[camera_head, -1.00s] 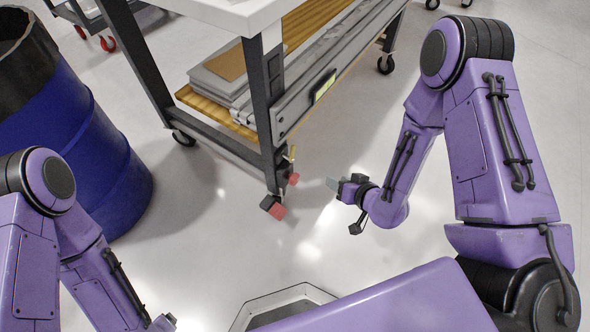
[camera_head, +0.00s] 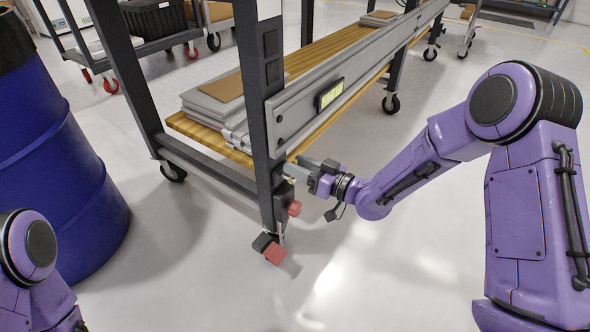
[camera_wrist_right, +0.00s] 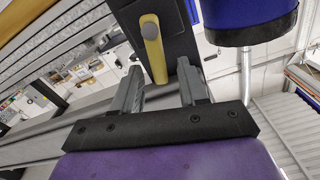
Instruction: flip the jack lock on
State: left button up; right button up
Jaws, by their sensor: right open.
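The jack lock shows as a yellow lever (camera_wrist_right: 155,55) with a grey round end, mounted on the dark table leg (camera_wrist_right: 178,30) in the right wrist view. In the head view the gripper mostly hides it beside the leg. My right gripper (camera_head: 298,167) is open, with its fingers beside the leg. In the right wrist view its two fingers (camera_wrist_right: 158,72) point toward the lever, which appears between and just beyond the tips. Contact cannot be told. My left gripper is out of view; only part of my left arm shows at lower left.
The workbench leg (camera_head: 258,110) stands on a foot with red parts (camera_head: 274,253). A grey rail (camera_head: 345,80) runs along the bench above a wooden shelf (camera_head: 190,127) with stacked panels. A blue barrel (camera_head: 60,180) stands at left. The floor in front is clear.

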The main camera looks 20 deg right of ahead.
jog(key=shift+x, duration=0.85)
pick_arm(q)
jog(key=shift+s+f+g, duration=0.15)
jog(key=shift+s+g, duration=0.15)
pick_arm(e)
jog(key=shift+c, duration=0.3)
grip_shut()
jog(key=shift+s+a+n, duration=0.2)
jog(key=shift+n, duration=0.5)
jog(key=shift+s+a+n, duration=0.15)
jog(key=shift+a+n, duration=0.1)
jog(key=shift+n, duration=0.45)
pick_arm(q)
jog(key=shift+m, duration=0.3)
pick_arm(e)
jog(key=shift+o, duration=0.3)
grip_release()
